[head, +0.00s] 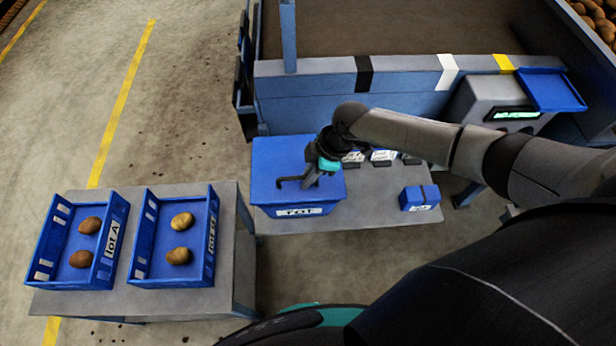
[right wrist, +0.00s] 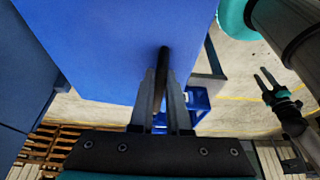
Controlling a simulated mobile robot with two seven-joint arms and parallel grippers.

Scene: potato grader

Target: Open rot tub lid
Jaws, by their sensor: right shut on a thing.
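The rot tub (head: 299,211) is a blue box with a white label on its front, on the grey bench. Its blue lid (head: 275,160) lies flat over the top and looks closed. A dark bar handle (head: 288,181) stands on the lid. My right gripper (head: 310,180) is over the lid, shut on this handle. In the right wrist view the fingers (right wrist: 161,100) are on both sides of the dark handle, with the blue lid (right wrist: 120,45) beyond. My left gripper (right wrist: 268,82) shows there at the right, its fingers apart and empty. The tub's inside is hidden.
Two blue crates, lot A (head: 45,275) and another (head: 145,270), hold potatoes on the left table (head: 200,300). A small blue box (head: 419,198) and labelled dark items (head: 383,157) share the tub's bench (head: 390,212). The grader wall (head: 310,92) stands behind.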

